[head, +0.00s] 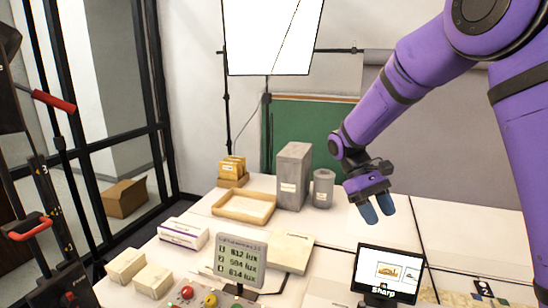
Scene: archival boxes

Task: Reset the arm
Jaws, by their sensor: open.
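My gripper (378,209) hangs from the purple arm at the right of the head view, its two blue-grey fingers pointing down. The fingers are apart and nothing shows between them. It is above the white table (348,221), to the right of a grey cylindrical canister (323,189) and apart from it. A tall grey box (292,178) stands left of the canister. My arm comes in from the upper right and bends down towards the table.
A wooden tray (222,206), small yellow boxes (232,168), a white-and-purple box (183,233) and two cream boxes (126,265) stand left. A lux display (240,262) and a screen (389,274) stand in front. A softbox (272,36) stands behind. Table around my gripper is bare.

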